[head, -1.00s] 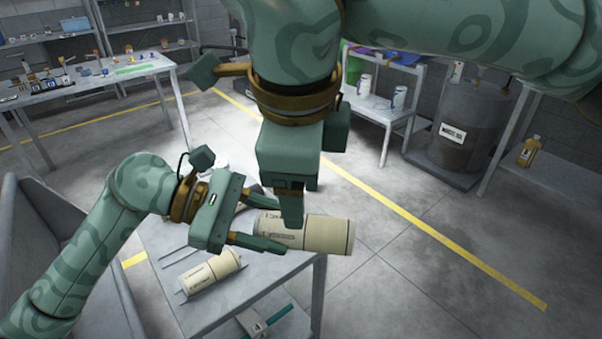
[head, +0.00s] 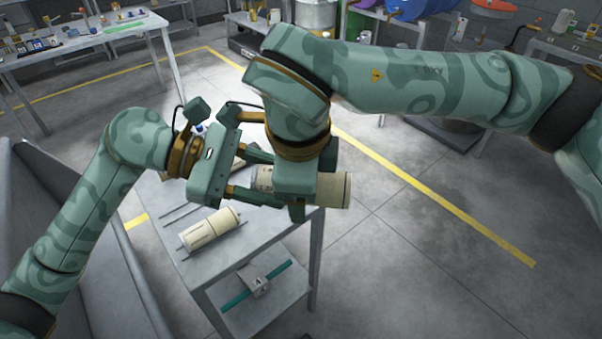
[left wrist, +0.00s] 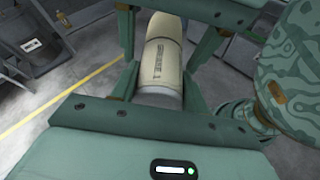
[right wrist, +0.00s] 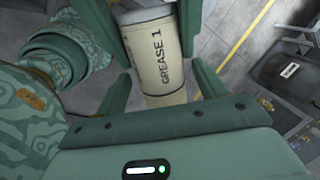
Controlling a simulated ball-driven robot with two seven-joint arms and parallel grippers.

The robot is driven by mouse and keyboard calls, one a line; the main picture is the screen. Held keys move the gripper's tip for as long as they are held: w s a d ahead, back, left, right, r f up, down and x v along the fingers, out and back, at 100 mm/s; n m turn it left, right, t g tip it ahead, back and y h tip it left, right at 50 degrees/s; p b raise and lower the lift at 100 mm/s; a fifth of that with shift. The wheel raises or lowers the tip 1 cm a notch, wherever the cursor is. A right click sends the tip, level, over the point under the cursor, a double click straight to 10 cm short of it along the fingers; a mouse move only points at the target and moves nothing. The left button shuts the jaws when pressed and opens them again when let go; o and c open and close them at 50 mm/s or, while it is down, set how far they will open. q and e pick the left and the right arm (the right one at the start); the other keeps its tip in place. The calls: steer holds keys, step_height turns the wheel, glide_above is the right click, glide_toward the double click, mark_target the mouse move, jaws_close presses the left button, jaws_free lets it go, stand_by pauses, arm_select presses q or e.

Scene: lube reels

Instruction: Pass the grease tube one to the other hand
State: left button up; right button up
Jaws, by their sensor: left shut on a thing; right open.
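Grease tube one (head: 334,188), a cream cylinder, lies roughly level above the front table. My left gripper (head: 262,178) is shut on its left part. My right gripper (head: 297,205) comes from above over the tube's middle. In the right wrist view the tube (right wrist: 158,62) shows the label "GREASE 1" and lies between the two open fingers. The left wrist view shows the tube (left wrist: 161,62) running away between the left fingers, with my right arm close by. The right gripper hides part of the tube in the head view.
A second cream tube (head: 211,229) lies on thin rails on the grey table (head: 255,240); another dark-and-cream thing behind is partly hidden. The lower shelf holds a teal bar (head: 256,286). A grey bin-like wall (head: 70,235) stands left. The floor right of the table is clear.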

steer(key=c, duration=1.1)
arm_select(q)
steer(key=o, duration=1.1)
steer(key=shift+a, duration=0.1)
